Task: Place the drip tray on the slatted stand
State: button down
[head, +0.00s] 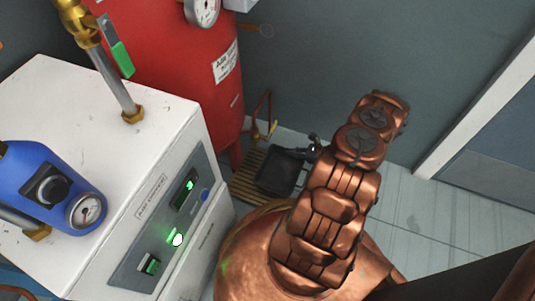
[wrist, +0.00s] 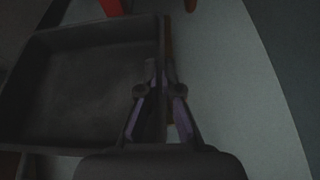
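The drip tray (head: 280,173) is a black, shallow, square-edged tray; in the wrist view its empty floor and walls (wrist: 85,95) fill the left side. The slatted stand (head: 246,192) is a low platform of yellow-brown slats on the floor below the red tank. The tray overlaps the stand's right part in the head view; I cannot tell whether it rests on the slats. My gripper (head: 311,151) is at the tray's right edge. The arm hides part of the area.
A white cabinet (head: 90,140) with a lit panel stands at the left. The red tank (head: 165,65) with a drain pipe and small valve (head: 264,130) rises behind the stand. The grey wall (head: 340,60) is behind. Tiled floor (head: 430,210) is clear at the right.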

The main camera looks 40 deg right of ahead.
aim_at(272, 146)
jog(key=w+a, duration=0.1)
jog(key=w, duration=0.1)
jog(key=w+a+b, duration=0.1)
jog(key=w+a, duration=0.1)
jog(key=w, duration=0.1)
jog(key=w+a+b, duration=0.1)
jog(key=w+a, duration=0.1)
jog(key=shift+w, duration=0.4)
jog(key=shift+w+a+f+b, duration=0.15)
jog(key=shift+f+b, duration=0.2)
jog(key=shift+b, duration=0.2)
jog(key=shift+f+b, duration=0.8)
jog(key=shift+f, duration=0.6)
jog(key=shift+f, duration=0.15)
jog(key=c, duration=1.3)
grip_release()
